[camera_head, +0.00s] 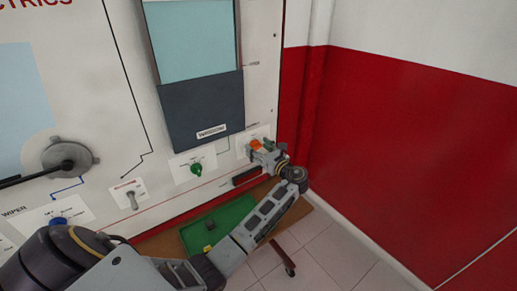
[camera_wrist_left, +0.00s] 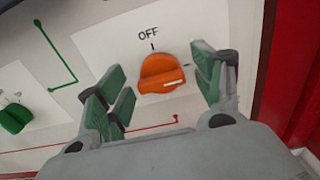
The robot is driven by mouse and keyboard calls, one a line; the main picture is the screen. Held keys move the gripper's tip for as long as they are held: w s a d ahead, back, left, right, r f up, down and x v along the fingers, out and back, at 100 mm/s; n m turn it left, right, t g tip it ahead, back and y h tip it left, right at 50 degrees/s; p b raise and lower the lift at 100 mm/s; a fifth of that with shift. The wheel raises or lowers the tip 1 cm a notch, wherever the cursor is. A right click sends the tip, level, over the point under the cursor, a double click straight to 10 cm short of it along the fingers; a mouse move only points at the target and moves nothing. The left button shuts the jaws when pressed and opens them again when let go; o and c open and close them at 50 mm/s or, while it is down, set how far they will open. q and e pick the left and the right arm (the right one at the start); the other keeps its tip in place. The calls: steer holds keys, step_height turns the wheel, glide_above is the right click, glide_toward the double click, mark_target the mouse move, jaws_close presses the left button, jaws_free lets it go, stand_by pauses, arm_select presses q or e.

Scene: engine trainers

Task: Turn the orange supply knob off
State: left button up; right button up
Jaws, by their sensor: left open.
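The orange supply knob (camera_wrist_left: 160,70) is on a white label plate on the panel. In the left wrist view the word OFF and a tick mark are above it. A white line on the knob points to the right of the picture, away from the OFF tick. My left gripper (camera_wrist_left: 160,88) is open, with one green-padded finger on each side of the knob. Gaps show between the pads and the knob. In the head view the orange knob (camera_head: 255,143) is partly hidden by my left gripper (camera_head: 260,150). My right gripper is not in view.
A green knob (camera_head: 196,168) and a toggle switch (camera_head: 132,200) are on the panel to the left. A green tray (camera_head: 190,238) lies on a wooden surface below. A red and white wall (camera_head: 410,130) stands at the right.

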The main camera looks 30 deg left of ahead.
arm_select(q)
steer(key=shift+a, duration=0.1)
steer(key=shift+c, duration=0.3)
steer(key=c, duration=1)
steer(key=shift+o, duration=0.2)
